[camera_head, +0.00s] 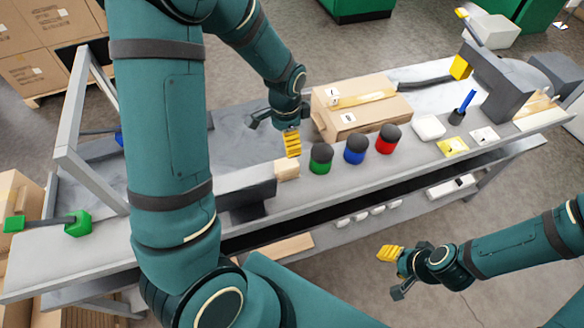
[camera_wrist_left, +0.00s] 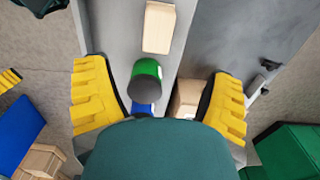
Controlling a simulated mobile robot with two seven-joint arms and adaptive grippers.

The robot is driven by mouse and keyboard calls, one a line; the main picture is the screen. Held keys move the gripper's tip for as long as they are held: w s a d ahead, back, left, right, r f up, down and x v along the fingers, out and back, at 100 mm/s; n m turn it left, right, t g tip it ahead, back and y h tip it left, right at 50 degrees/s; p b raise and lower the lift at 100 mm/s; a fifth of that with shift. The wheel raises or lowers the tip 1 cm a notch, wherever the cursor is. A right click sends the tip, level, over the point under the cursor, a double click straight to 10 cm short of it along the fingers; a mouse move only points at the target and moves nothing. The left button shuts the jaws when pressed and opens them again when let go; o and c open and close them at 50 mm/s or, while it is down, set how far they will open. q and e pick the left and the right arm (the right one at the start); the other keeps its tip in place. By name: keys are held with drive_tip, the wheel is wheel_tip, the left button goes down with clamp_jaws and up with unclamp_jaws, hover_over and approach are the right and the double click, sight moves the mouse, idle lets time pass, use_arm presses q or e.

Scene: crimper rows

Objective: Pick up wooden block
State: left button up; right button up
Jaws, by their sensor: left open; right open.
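A small light wooden block (camera_head: 287,170) lies on the grey bench, just left of the green canister. My left gripper (camera_head: 277,133) hangs over the bench, with a yellow finger just above and behind the block in this view. In the left wrist view the block (camera_wrist_left: 159,27) lies at the top, beyond the spread yellow fingers of the open, empty gripper (camera_wrist_left: 160,100). My right gripper (camera_head: 392,268) is open and empty, in front of the bench and away from the block.
Green (camera_head: 321,158), blue (camera_head: 355,149) and red (camera_head: 388,139) canisters with dark tops stand in a row right of the block. A cardboard box (camera_head: 361,112) sits behind them. A grey raised part (camera_head: 236,190) lies left of the block. The bench (camera_head: 238,150) behind it looks clear.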

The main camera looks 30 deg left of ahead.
sight(288, 161)
use_arm(q)
drive_tip(key=shift+w+f, duration=0.2)
drive_tip(key=shift+f, duration=0.4)
wheel_tip(288, 161, down, 8)
drive_tip(key=shift+r+b, duration=0.15)
drive_tip(key=shift+b, duration=0.75)
drive_tip(key=shift+s+f+b, duration=0.2)
drive_tip(key=shift+f+b, duration=0.2)
drive_tip(key=shift+f, duration=1.05)
drive_tip(key=shift+s+f+b, duration=0.15)
drive_tip(key=shift+f+b, duration=0.2)
drive_tip(key=shift+f, duration=1.05)
use_arm(e)
wheel_tip(288, 161, down, 4)
drive_tip(key=shift+w+r, duration=0.1)
use_arm(q)
drive_tip(key=c, duration=1.4)
